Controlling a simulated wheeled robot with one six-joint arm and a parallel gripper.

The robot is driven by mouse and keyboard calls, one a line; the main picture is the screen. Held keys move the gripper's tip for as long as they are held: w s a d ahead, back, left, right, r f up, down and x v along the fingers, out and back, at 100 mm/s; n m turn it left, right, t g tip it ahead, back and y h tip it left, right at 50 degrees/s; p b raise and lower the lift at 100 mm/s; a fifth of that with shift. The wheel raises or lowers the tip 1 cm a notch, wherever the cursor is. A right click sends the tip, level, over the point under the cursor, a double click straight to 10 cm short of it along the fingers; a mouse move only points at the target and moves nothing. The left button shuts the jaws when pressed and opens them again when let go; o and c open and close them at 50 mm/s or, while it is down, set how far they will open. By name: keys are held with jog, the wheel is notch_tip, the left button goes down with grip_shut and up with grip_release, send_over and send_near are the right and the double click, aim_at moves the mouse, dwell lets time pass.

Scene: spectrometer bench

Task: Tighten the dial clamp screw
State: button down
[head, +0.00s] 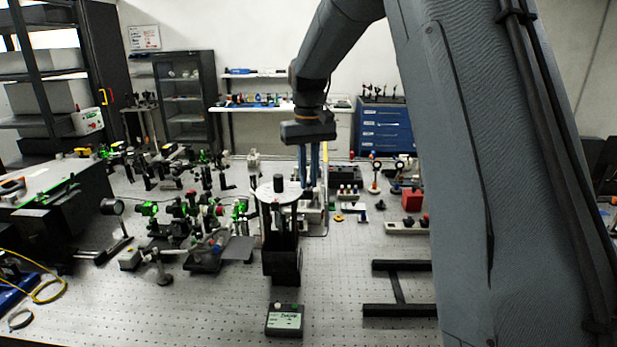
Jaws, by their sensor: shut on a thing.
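A white round dial (268,191) with a black knob (279,182) on top sits on a dark upright stand (281,262) in the middle of the bench. My gripper (310,186) points straight down at the right edge of the dial, its two blue-grey fingers close together. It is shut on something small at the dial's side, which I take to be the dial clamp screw. The screw itself is too small and too covered by the fingers to make out. The dial looks level.
Optical mounts with green parts (190,215) crowd the bench left of the dial. A small box with a label (285,320) stands in front. A black H-shaped frame (398,287) lies at the right, near a red block (412,199). The perforated front bench top (200,315) is mostly clear.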

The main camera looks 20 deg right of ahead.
jog(key=shift+r+m, duration=0.1)
jog(key=shift+m, duration=0.5)
jog(key=c, duration=1.7)
grip_release()
jog(key=shift+c, duration=0.2)
notch_tip(320, 180, up, 8)
jog(key=b, duration=0.3)
